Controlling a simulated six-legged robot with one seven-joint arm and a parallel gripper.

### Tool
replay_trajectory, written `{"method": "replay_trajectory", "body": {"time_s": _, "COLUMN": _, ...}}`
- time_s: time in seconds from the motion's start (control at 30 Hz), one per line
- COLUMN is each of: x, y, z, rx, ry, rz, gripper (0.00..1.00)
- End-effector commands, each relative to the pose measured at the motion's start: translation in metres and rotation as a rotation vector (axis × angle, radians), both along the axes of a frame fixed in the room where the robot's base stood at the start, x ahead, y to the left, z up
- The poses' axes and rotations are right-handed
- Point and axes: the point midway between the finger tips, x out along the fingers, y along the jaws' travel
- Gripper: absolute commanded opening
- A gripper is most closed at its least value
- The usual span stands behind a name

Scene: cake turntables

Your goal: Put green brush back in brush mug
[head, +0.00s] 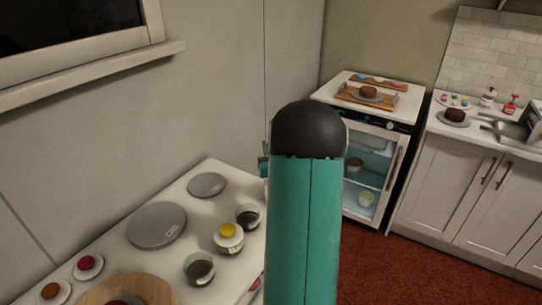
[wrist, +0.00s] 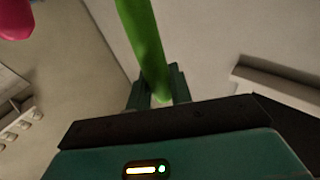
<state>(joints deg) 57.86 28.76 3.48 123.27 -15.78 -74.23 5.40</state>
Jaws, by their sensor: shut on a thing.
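The green brush (wrist: 143,40) is a long green stick in the wrist view, running from the top edge down between my gripper's (wrist: 157,88) two dark teal fingers. My gripper is shut on it. In the head view my own arm hides the brush and nearly all of the gripper. On the white table, two cups with dark insides, one nearer (head: 199,271) and one farther (head: 248,217), stand near a white cup with a yellow top (head: 228,237). I cannot tell whether any of these is the brush mug.
Grey turntables, one larger (head: 157,225) and one smaller (head: 206,185), sit on the table, with a wooden round board (head: 95,292) in front. A pink thing (wrist: 14,18) shows in the wrist view. A glass-door fridge (head: 370,165) and kitchen counter stand behind.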

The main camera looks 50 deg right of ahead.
Motion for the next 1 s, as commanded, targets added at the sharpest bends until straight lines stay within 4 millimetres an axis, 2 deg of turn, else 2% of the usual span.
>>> {"method": "replay_trajectory", "body": {"time_s": 0.1, "x": 0.0, "y": 0.0, "z": -0.021, "rx": 0.004, "ry": 0.003, "rz": -0.001, "gripper": 0.0}}
{"method": "replay_trajectory", "body": {"time_s": 0.2, "x": 0.0, "y": 0.0, "z": -0.03, "rx": 0.002, "ry": 0.001, "rz": 0.0, "gripper": 0.0}}
{"method": "replay_trajectory", "body": {"time_s": 0.97, "x": 0.0, "y": 0.0, "z": -0.041, "rx": 0.001, "ry": 0.001, "rz": 0.0, "gripper": 0.0}}
{"method": "replay_trajectory", "body": {"time_s": 1.0, "x": 0.0, "y": 0.0, "z": -0.042, "rx": 0.001, "ry": 0.001, "rz": 0.0, "gripper": 0.25}}
